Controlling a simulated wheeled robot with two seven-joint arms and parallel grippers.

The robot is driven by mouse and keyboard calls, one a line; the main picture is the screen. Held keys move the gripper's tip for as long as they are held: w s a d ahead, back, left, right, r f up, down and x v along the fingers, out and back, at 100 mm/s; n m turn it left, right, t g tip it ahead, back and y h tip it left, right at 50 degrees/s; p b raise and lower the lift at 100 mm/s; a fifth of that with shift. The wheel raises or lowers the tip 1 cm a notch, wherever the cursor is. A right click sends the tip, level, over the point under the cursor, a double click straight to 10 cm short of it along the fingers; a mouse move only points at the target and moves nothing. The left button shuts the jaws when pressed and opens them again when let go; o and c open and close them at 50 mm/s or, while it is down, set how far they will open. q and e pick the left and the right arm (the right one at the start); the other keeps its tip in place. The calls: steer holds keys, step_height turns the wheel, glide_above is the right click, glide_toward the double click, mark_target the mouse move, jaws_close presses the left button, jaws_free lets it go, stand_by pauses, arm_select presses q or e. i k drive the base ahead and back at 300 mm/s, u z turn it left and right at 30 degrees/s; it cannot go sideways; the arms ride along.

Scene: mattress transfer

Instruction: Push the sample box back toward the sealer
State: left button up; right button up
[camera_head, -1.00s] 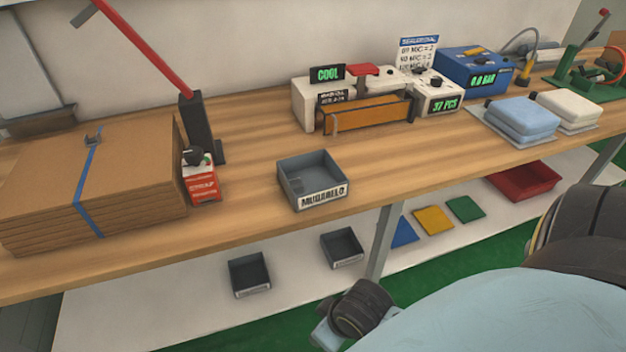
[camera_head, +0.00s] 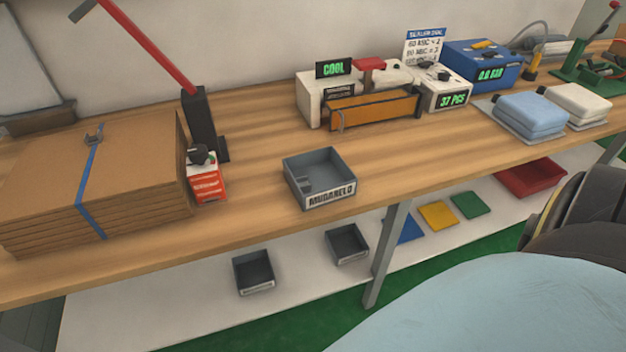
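The sample box (camera_head: 331,197) is a small grey open-topped tray with a white lettered label on its front. It stands upright near the front edge of the wooden bench, with a small dark item inside at its left. The sealer (camera_head: 310,97) is a white unit behind it to the right, with an orange-brown bar across its front, a red-topped lever and a green "COOL" display. A clear strip of bench lies between them. Neither of my grippers is in view.
A strapped cardboard stack (camera_head: 50,190) and a red-and-white carton (camera_head: 206,184) stand left of the box. A blue pump unit (camera_head: 482,68) and folded blue pack (camera_head: 532,113) are to the right. Two dark bins (camera_head: 254,272) sit on the lower shelf (camera_head: 190,318).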

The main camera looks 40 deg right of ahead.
mark_target(331, 179)
steer(key=i, duration=0.4)
steer(key=z, duration=0.85)
